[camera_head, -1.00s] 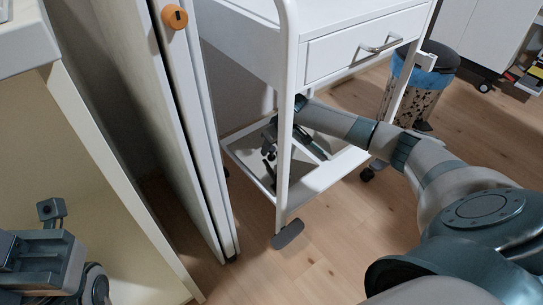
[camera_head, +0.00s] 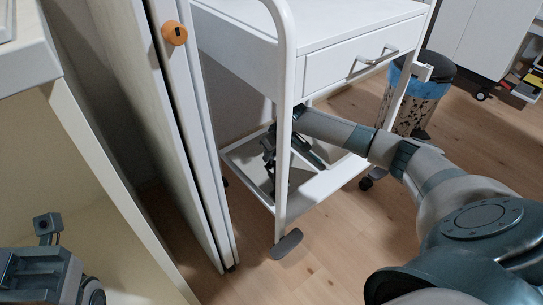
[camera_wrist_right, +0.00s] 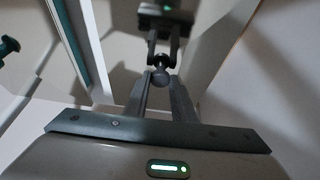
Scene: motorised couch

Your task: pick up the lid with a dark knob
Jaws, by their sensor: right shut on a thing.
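The dark round knob (camera_wrist_right: 160,77) shows in the right wrist view, between the fingertips of my right gripper (camera_wrist_right: 160,84), which is shut on it. Beyond the knob is a pale, shiny surface with what looks like a mirrored gripper and green light in it; I cannot make out the lid's rim. In the head view my right gripper (camera_head: 270,152) is low inside the white cart, over its bottom shelf (camera_head: 318,187); the lid cannot be told apart there. My left gripper (camera_head: 46,230) is at the lower left, its jaws unclear and away from the cart.
The white cart (camera_head: 360,25) has a drawer above my right arm and a post (camera_head: 284,150) in front of the gripper. A white panel with an orange knob (camera_head: 174,32) stands close on the left. A bin (camera_head: 424,95) stands behind right. Wooden floor (camera_head: 330,250) is free in front.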

